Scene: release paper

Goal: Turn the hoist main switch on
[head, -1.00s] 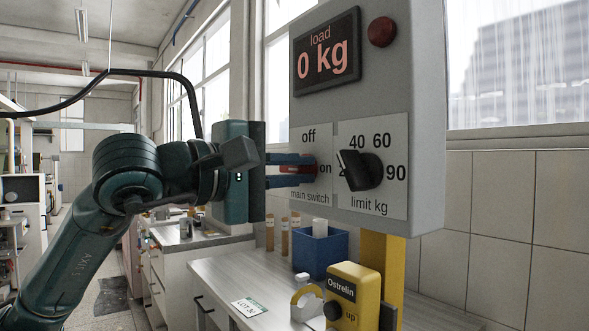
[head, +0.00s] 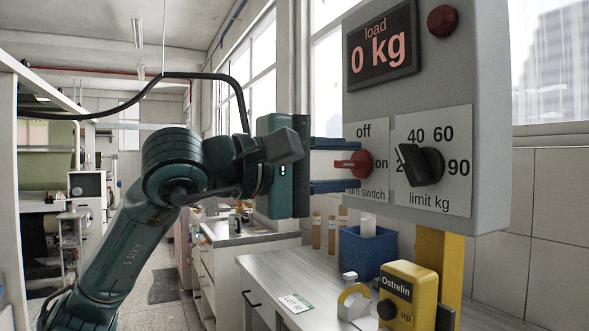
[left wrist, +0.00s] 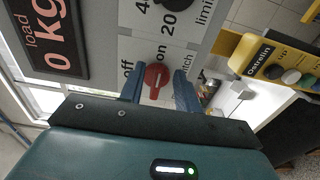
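The hoist main switch (head: 364,164) is a red knob with a bar handle on the grey control box (head: 475,120). Its handle lies horizontally, in line with the "on" mark at its right; "off" is printed above. My left gripper (head: 350,165) is open, with one blue finger above the handle and one below, apart from it. In the left wrist view the red switch (left wrist: 156,78) sits between the two spread fingers (left wrist: 158,90). The load display (head: 381,47) is lit and reads 0 kg. My right gripper is not in view.
A black limit knob (head: 420,165) is right of the switch, and a red round lamp or button (head: 442,20) is above. Below are a yellow Ostrelin pendant (head: 408,290), a blue bin (head: 367,252) and a bench (head: 262,272). The aisle at left is free.

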